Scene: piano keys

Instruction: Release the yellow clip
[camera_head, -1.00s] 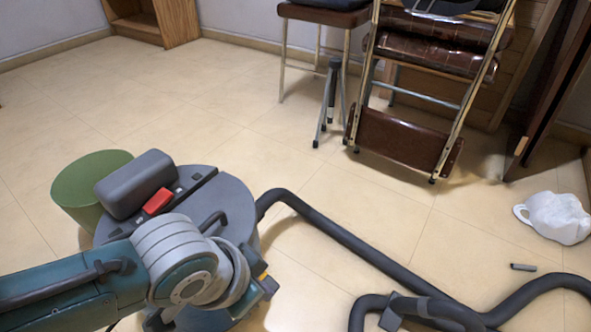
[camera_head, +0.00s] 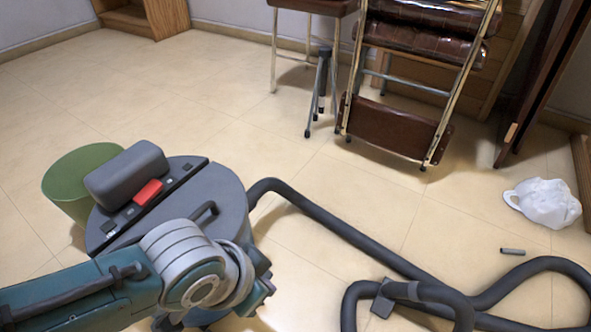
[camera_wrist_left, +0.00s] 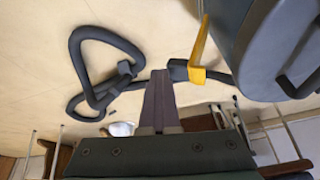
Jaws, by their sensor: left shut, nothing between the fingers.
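The yellow clip (camera_wrist_left: 200,52) shows in the left wrist view, projecting beside the dark hose connector (camera_wrist_left: 178,70) at the side of the grey vacuum drum (camera_wrist_left: 275,40). In the head view the clip is hidden behind my left wrist. My left gripper's fingers (camera_wrist_left: 160,100) are closed together and empty, just left of and below the connector and clip in the wrist view. Whether they touch the connector is unclear. In the head view my left arm reaches across the front of the vacuum drum (camera_head: 225,190); its fingertips are not clearly visible. My right gripper is not in view.
The vacuum hose (camera_head: 330,225) curls over the floor to the right. A green bin (camera_head: 70,180) stands behind the drum. A white crumpled bag-like object (camera_head: 545,203) and a small grey piece (camera_head: 513,251) lie at right. Folding furniture (camera_head: 400,120) stands at the back.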

